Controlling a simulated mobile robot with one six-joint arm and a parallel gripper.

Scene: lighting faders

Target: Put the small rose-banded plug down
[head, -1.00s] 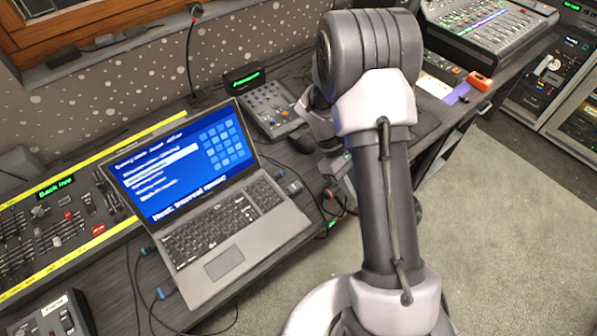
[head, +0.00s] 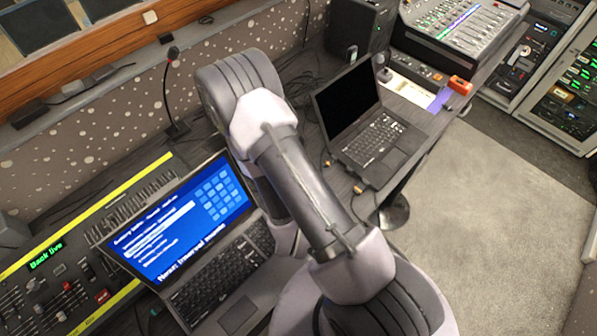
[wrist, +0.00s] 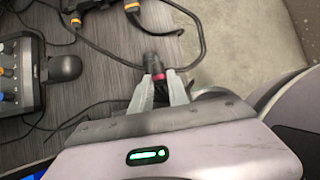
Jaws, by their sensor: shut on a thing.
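In the wrist view my gripper (wrist: 159,78) is shut on a small dark plug with a rose band (wrist: 158,76). The band shows between the fingertips, and the plug's dark body points away from the gripper. The plug is over the dark wood-grain desk (wrist: 110,70), close to its edge with the pale floor. I cannot tell whether it touches the desk. In the head view my arm hides the gripper and the plug.
Black cables with orange-banded connectors (wrist: 132,6) lie beyond the plug. A small blue-knobbed controller (wrist: 20,80) is at left. The head view shows a lit laptop (head: 185,235), a dark-screened laptop (head: 365,125), a fader console (head: 75,255) and a gooseneck microphone (head: 172,90).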

